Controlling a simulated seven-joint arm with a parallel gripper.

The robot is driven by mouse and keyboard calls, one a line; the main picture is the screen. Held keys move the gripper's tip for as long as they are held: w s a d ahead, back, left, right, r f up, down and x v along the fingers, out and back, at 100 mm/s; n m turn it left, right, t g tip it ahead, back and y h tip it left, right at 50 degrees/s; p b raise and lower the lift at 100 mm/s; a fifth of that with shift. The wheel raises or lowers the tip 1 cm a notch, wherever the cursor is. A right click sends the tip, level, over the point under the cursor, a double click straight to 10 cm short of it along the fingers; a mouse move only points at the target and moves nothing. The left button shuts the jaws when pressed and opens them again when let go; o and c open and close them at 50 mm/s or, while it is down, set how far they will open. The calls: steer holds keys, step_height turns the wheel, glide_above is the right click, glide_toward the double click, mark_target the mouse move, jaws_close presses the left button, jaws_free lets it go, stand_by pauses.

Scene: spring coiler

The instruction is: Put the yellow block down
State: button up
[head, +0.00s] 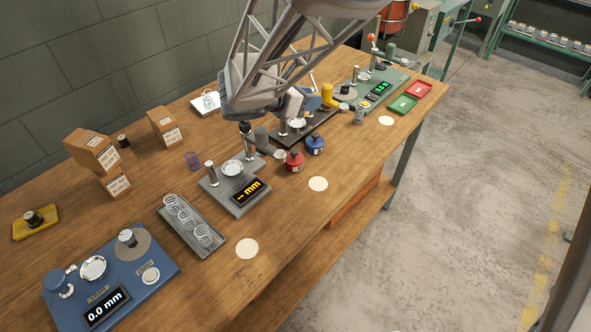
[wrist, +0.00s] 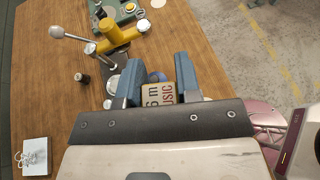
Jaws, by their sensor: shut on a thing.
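My gripper (wrist: 158,84) is shut on a block (wrist: 159,93) with a cream and yellow face, which I take for the yellow block. Its printed label is partly readable, with "6 m" and red "MUSIC". The blue fingers stand on either side of it in the wrist view, and the gripper body hides its lower part. In the head view my gripper (head: 308,103) is over the middle of the bench, by the dark coiler base (head: 318,122). The block cannot be clearly made out there, nor whether it touches anything below.
A yellow lever part (wrist: 120,36) stands close beyond the fingers. Red (head: 294,161) and blue (head: 315,145) pots stand at the front. A gauge (head: 238,185), a spring tray (head: 191,226) and cardboard boxes (head: 92,151) are left. White discs (head: 318,184) mark clear front wood.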

steer(key=shift+s+d+f+m+g, duration=0.65)
steer(key=shift+s+d, duration=2.25)
steer(key=shift+s, duration=3.1)
steer(key=shift+s+d+f+m+g, duration=0.2)
steer(key=shift+s+d+f, duration=0.75)
steer(key=shift+s+d, duration=3.45)
steer(key=s+a+f, duration=0.1)
steer(key=f, duration=0.6)
steer(key=s+a+f+h, duration=0.1)
steer(key=s+a+f, duration=0.1)
steer(key=f, duration=0.6)
steer(key=shift+w+a, duration=0.1)
steer(key=shift+a, duration=0.05)
steer(key=w+a, duration=1)
steer(key=shift+w+a, duration=1.3)
steer(key=shift+f, duration=0.35)
steer(key=shift+f, duration=0.15)
